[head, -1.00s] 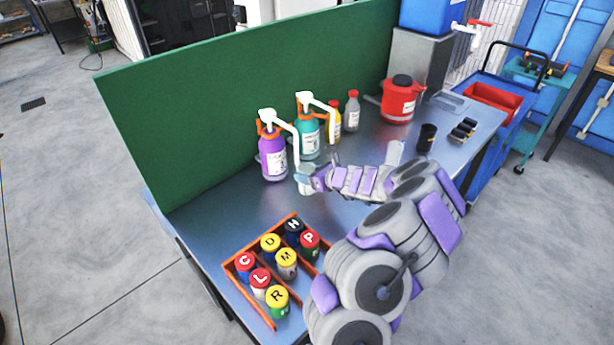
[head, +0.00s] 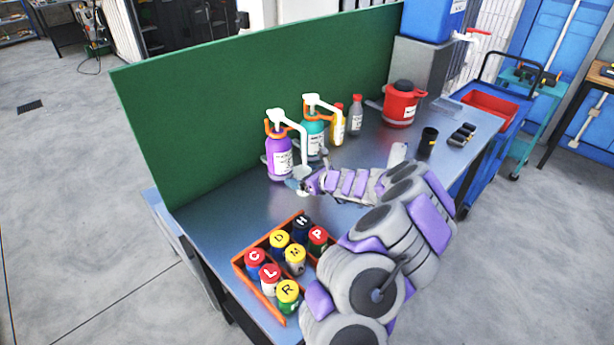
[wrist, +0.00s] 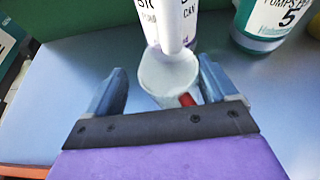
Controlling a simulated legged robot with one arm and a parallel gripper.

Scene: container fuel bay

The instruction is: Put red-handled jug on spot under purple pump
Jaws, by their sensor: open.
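The red-handled jug is a small pale cup with a red handle. In the wrist view the jug (wrist: 166,72) stands between the spread fingers of my gripper (wrist: 160,68), its red handle facing the palm. The fingers are apart, with a gap visible on the left side. In the head view the jug (head: 295,185) is partly hidden by my gripper (head: 305,184). The purple pump (head: 279,157) is a purple bottle with an orange collar and white spout, just behind the jug. The white spout reaches down over the jug's mouth.
A teal pump (head: 314,138) stands right of the purple one. A yellow bottle and a grey bottle are beyond it. An orange rack (head: 240,266) of lettered canisters lies at the front. A green panel (head: 230,105) backs the bench. A red pot (head: 401,106) is farther right.

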